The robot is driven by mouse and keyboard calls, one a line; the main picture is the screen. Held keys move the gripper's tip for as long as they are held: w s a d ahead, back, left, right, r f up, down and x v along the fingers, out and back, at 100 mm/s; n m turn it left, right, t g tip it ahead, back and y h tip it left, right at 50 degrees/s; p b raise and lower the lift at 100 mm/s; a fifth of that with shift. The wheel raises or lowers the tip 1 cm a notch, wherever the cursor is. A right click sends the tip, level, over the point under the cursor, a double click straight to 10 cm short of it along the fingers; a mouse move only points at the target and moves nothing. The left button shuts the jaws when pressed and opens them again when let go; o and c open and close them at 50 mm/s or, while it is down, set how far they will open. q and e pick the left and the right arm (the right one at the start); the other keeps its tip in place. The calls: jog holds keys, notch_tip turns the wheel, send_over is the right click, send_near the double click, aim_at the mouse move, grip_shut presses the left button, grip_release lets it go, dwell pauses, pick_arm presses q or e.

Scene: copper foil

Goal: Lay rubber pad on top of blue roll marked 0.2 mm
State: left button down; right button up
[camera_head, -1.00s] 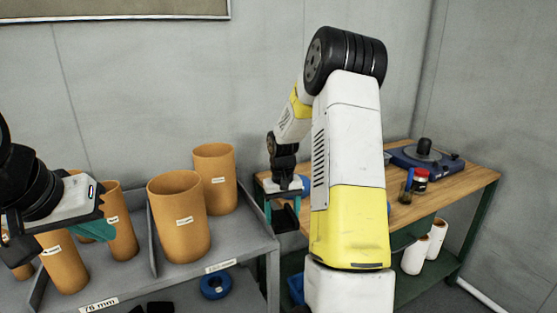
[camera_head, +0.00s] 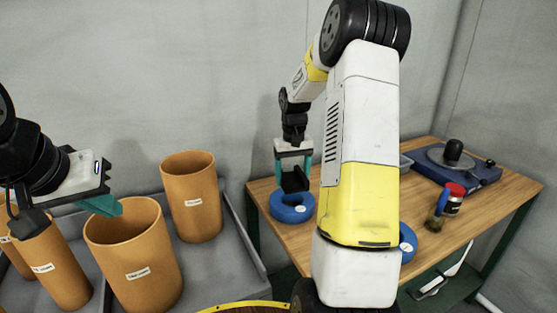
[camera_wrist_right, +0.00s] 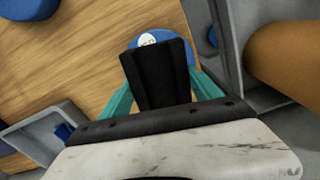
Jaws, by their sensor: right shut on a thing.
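My right gripper (camera_head: 293,172) is shut on a black rubber pad (camera_head: 295,183), with its teal fingers on either side. The pad overlaps a blue roll (camera_head: 292,209) on the wooden table in the head view; I cannot tell whether they touch. In the right wrist view the pad (camera_wrist_right: 158,75) covers much of the blue roll (camera_wrist_right: 190,53), whose white label shows past the pad's end. The label is too small to read. My left gripper (camera_head: 103,206) is at the left above the orange rolls, its finger gap unclear.
Another blue roll (camera_head: 408,243) is partly hidden behind my right arm. Orange rolls (camera_head: 190,205) fill the grey shelf at left.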

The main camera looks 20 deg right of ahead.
jog(key=shift+w+d+f, duration=0.15)
jog(key=shift+w+d, duration=0.1)
jog(key=shift+w, duration=0.25)
jog(key=shift+f, duration=2.95)
jog(key=shift+f, duration=0.35)
jog(key=o, duration=1.6)
jog(key=shift+r, duration=0.15)
